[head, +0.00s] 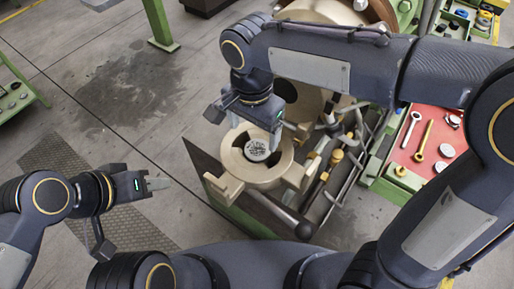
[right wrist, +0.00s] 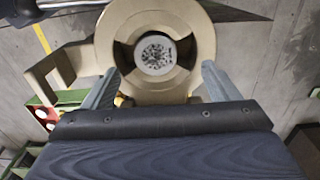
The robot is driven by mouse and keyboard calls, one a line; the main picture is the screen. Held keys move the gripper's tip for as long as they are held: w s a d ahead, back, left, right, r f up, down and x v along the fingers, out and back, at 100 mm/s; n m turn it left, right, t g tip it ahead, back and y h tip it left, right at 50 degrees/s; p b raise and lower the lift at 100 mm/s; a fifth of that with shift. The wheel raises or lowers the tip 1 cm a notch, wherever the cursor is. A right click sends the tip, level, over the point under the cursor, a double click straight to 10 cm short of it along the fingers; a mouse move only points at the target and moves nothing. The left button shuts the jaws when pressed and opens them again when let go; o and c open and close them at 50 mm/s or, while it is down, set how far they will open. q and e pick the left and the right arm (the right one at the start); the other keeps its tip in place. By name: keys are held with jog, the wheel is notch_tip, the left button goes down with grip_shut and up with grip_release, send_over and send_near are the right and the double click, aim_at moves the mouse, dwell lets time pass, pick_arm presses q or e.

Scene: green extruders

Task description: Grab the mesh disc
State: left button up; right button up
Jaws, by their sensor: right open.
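The mesh disc (head: 257,150) is a small grey perforated round piece. It sits in the middle of a beige ring-shaped holder (head: 239,167). In the right wrist view the mesh disc (right wrist: 155,54) lies ahead of the fingertips, inside the beige ring (right wrist: 118,22). My right gripper (head: 254,131) is open and empty above the holder; in the right wrist view its fingers (right wrist: 162,78) stand wide apart, with the disc between and beyond them. They appear not to touch the disc. My left gripper (head: 131,216) is open and empty at the lower left, over the floor.
Tools and rods (head: 340,160) crowd the machine right of the holder. A red tray (head: 432,150) with wrenches and small parts stands further right. A green frame (head: 157,25) rises at the top left.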

aim_at(257, 149)
jog(key=f, duration=0.6)
jog(key=shift+d, duration=0.4)
jog(key=shift+r, duration=0.1)
jog(key=c, duration=1.2)
jog(key=shift+r, duration=0.1)
jog(key=shift+c, duration=0.2)
